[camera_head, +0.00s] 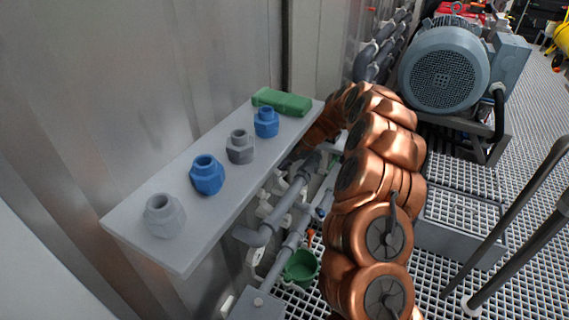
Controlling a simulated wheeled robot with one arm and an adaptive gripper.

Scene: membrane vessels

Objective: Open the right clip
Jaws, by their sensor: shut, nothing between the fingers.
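I cannot make out the right clip for certain. Several small white fittings (265,208) sit on and beside the grey pipes (283,215) below the shelf, but I cannot tell whether any is a clip. My copper-coloured arm rises from the bottom of the view, bends at the top and runs down to the left behind the shelf's far right edge. My gripper does not show; the shelf and my own arm hide that area.
A grey shelf (140,222) on the metal wall carries blue fittings (207,175), grey fittings (164,215) and a green block (282,102). A green cup-like part (301,267) is below. A motor (445,70) and railings (520,255) stand right, over grating.

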